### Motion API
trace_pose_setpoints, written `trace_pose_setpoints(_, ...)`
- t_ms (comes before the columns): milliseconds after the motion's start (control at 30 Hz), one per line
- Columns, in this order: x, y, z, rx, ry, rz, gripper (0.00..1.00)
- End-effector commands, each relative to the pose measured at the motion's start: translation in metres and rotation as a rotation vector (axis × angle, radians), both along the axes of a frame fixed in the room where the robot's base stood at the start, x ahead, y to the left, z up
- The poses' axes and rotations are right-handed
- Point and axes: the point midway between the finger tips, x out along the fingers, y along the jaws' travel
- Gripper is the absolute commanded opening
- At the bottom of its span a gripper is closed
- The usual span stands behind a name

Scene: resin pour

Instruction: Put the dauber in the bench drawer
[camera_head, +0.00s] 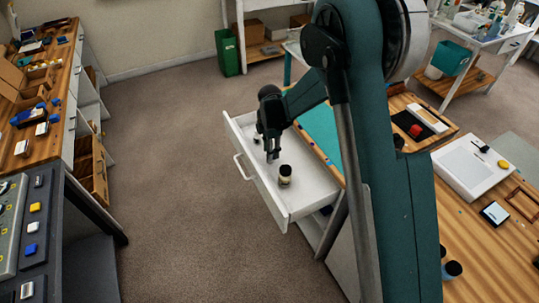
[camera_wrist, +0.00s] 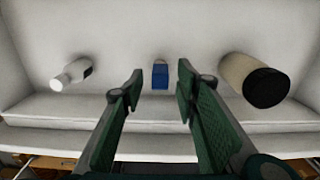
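The white bench drawer (camera_head: 246,171) is pulled open, and its inside (camera_wrist: 200,30) fills the upper wrist view. My gripper (camera_head: 271,157) is over the drawer; in the wrist view its green fingers (camera_wrist: 160,85) are apart with nothing held between them. A small blue item with a grey end (camera_wrist: 160,76) lies in the drawer just beyond the gap between the fingertips. I cannot tell for certain which item is the dauber. The blue item is hidden behind my gripper in the head view.
A cream jar with a dark end (camera_wrist: 253,80) is in the drawer right of the fingers; it also shows in the head view (camera_head: 286,175). A small white bottle (camera_wrist: 71,75) is to the left. A wooden bench (camera_head: 490,245) with a white board (camera_head: 470,168) stands at right.

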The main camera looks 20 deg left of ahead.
Motion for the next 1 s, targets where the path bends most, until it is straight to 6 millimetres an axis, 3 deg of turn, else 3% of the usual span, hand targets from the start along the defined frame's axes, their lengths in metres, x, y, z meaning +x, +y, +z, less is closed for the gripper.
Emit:
trace_pose_setpoints(200,0.0,0.0,0.037,0.0,0.0,0.0,0.31)
trace_pose_setpoints(500,-0.001,-0.001,0.074,0.0,0.0,0.0,0.31)
trace_pose_setpoints(1000,0.0,0.0,0.084,0.0,0.0,0.0,0.31)
